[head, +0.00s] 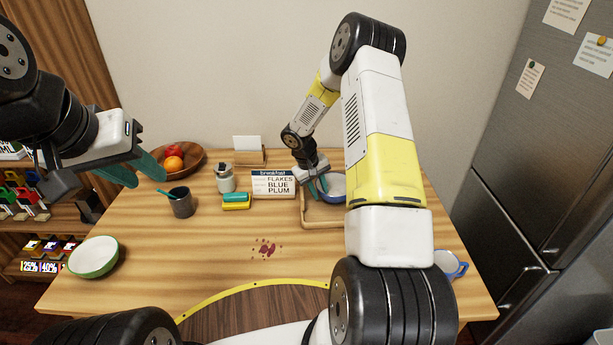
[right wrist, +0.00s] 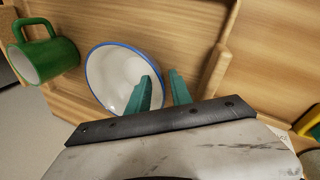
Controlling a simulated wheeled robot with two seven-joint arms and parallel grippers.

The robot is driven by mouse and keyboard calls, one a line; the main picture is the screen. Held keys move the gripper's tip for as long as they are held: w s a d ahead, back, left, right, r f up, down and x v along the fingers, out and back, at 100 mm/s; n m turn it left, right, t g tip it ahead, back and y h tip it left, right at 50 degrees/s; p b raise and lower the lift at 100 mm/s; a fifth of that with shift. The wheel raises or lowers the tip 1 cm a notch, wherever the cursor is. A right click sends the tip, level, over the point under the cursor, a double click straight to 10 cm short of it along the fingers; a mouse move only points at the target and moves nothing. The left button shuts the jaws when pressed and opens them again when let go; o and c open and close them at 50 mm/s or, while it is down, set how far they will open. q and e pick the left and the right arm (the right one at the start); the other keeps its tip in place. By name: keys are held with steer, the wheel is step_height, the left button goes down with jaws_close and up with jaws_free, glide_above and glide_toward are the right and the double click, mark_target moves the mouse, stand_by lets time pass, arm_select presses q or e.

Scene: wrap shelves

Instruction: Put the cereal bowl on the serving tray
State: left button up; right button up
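The white bowl with a blue rim (head: 334,190) sits within the light wooden serving tray (head: 304,212), partly hidden by my right arm. In the right wrist view the bowl (right wrist: 108,70) shows its white inside, and the tray's raised edge (right wrist: 216,68) runs to its right. My right gripper (right wrist: 160,92) is open at the bowl's near right rim, one teal finger over the inside and the other outside. A gap shows between the fingers. A second bowl, green outside (head: 94,257), stands at the table's left edge. My left gripper (head: 140,172) is open and empty above the left side.
A dark cup (head: 181,203), jar (head: 225,179), sponges (head: 236,201) and fruit bowl (head: 190,170) stand left. A blue mug (head: 452,264) is right; a green mug (right wrist: 50,60) is beside the bowl. Front middle is clear except stains.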

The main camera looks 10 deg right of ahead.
steer(key=s+d+v, duration=0.1)
steer(key=s+v, duration=0.1)
steer(key=v, duration=0.8)
steer(key=s+d+v, duration=0.1)
steer(key=v, duration=1)
steer(key=s+a+r+t+y, duration=0.1)
steer(key=s+a+r+y, duration=0.1)
steer(key=s+r, duration=0.3)
steer(key=s+a+r+m+t+y, duration=0.1)
steer(key=s+r, duration=0.4)
steer(key=s, duration=0.7)
steer(key=s+a+r+t+y, duration=0.2)
steer(key=s+r, duration=0.4)
steer(key=s, duration=0.3)
steer(key=shift+s+a+m+t+y, duration=0.2)
steer(key=shift+a+m+t+y, duration=0.2)
steer(key=shift+t, duration=0.3)
